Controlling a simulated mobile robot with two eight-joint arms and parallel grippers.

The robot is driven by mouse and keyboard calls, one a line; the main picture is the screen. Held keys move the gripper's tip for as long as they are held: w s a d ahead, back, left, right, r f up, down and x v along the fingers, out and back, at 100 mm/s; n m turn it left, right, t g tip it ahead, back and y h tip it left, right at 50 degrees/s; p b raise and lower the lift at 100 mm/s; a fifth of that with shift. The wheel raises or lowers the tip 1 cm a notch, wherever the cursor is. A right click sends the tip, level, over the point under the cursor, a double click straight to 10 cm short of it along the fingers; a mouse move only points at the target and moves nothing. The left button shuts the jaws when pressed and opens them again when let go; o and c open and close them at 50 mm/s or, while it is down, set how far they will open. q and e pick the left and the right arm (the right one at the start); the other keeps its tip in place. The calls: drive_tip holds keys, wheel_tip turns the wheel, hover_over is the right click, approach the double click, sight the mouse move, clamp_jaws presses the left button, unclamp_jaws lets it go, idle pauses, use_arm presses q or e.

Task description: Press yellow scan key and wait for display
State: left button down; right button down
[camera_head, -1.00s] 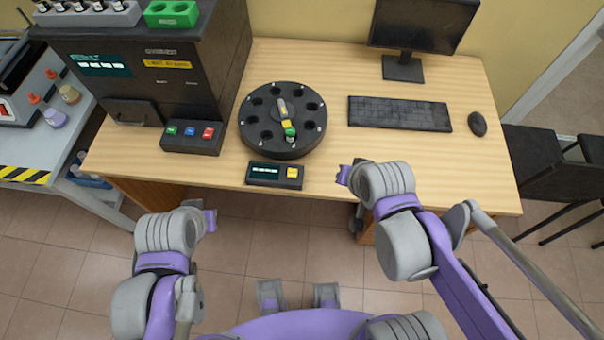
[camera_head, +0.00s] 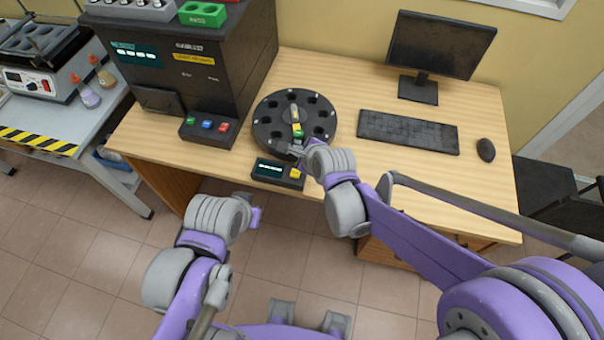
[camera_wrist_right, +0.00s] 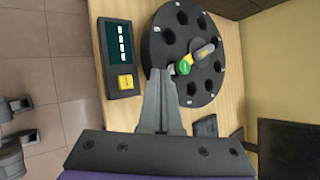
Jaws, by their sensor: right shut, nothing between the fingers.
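The yellow scan key (camera_head: 294,173) is on the right end of a small black device with a lit display (camera_head: 268,171), at the table's front edge. The key also shows in the right wrist view (camera_wrist_right: 126,82), left of my right gripper (camera_wrist_right: 160,72). My right gripper (camera_head: 302,152) is shut and empty, over the front of the round black carousel, a little above and beside the key. The carousel (camera_head: 262,125) has holes around its rim and a vial with a green cap (camera_wrist_right: 183,68). My left gripper (camera_head: 256,216) is in front of the table, its fingertips unclear.
A black analyser (camera_head: 235,85) with green, blue and red buttons stands left of the carousel. A keyboard (camera_head: 408,132), mouse (camera_head: 486,150) and monitor (camera_head: 440,45) are to the right.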

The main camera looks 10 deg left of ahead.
sight(298, 175)
use_arm(q)
drive_tip(key=shift+a, duration=0.1)
